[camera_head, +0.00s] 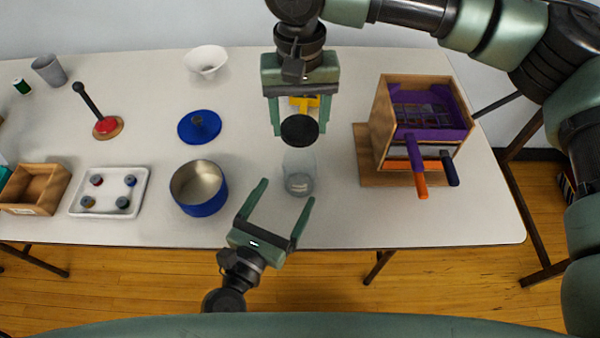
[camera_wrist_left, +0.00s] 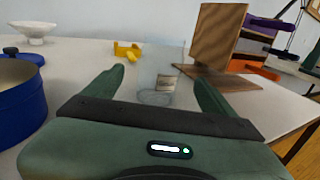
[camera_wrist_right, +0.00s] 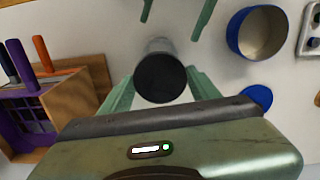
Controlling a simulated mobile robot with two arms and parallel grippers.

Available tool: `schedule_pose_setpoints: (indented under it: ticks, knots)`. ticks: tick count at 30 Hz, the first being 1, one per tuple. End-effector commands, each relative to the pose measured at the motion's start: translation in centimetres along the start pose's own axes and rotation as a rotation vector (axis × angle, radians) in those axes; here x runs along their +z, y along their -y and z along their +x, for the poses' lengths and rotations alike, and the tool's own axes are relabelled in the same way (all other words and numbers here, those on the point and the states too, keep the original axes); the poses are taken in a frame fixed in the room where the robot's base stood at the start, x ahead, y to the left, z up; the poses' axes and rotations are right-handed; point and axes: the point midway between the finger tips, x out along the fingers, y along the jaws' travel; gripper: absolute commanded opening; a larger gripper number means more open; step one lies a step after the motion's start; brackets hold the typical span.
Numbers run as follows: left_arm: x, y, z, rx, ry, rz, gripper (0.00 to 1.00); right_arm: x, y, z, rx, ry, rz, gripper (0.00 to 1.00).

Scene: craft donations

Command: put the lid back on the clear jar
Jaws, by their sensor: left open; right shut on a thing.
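The clear jar (camera_head: 299,178) stands upright near the front of the table. It also shows between my left fingers in the left wrist view (camera_wrist_left: 157,92). The round black lid (camera_head: 299,130) is in my right gripper (camera_head: 299,132), which is shut on it. The lid is held level above the jar and looks apart from it; in the right wrist view the lid (camera_wrist_right: 160,77) hides part of the jar. My left gripper (camera_head: 288,189) is open and low at the jar's front, its fingers on either side without visible contact.
A blue pot (camera_head: 192,209) stands left of the jar, with its blue lid (camera_head: 187,131) behind it. A wooden rack (camera_head: 382,118) with purple and orange tools stands to the right. A yellow object (camera_head: 312,102) lies behind the jar. A white tray (camera_head: 76,208) is farther left.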

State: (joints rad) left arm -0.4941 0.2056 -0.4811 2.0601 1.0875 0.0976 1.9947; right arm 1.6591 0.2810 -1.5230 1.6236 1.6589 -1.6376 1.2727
Motion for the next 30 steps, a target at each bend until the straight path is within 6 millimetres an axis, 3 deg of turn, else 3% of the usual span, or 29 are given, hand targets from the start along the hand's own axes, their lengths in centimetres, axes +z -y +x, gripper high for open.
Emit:
schedule_pose_setpoints:
  ticks: [9, 15, 21, 30]
  knots:
    - [0.1, -0.1, 6.1, 0.003, 0.002, -0.002, 0.86, 0.0, 0.0, 0.0, 0.000, 0.000, 0.000, 0.25]
    - [0.1, -0.1, 9.1, 0.001, 0.001, 0.000, 0.86, 0.0, 0.0, 0.0, 0.000, 0.000, 0.000, 0.25]
    - [0.0, 0.0, 10.4, 0.000, 0.000, 0.000, 0.86, 0.0, 0.0, 0.0, 0.000, 0.000, 0.000, 0.25]
    - [0.0, 0.0, 10.6, 0.000, -0.001, 0.000, 0.86, 0.0, 0.0, 0.0, 0.000, 0.000, 0.000, 0.25]
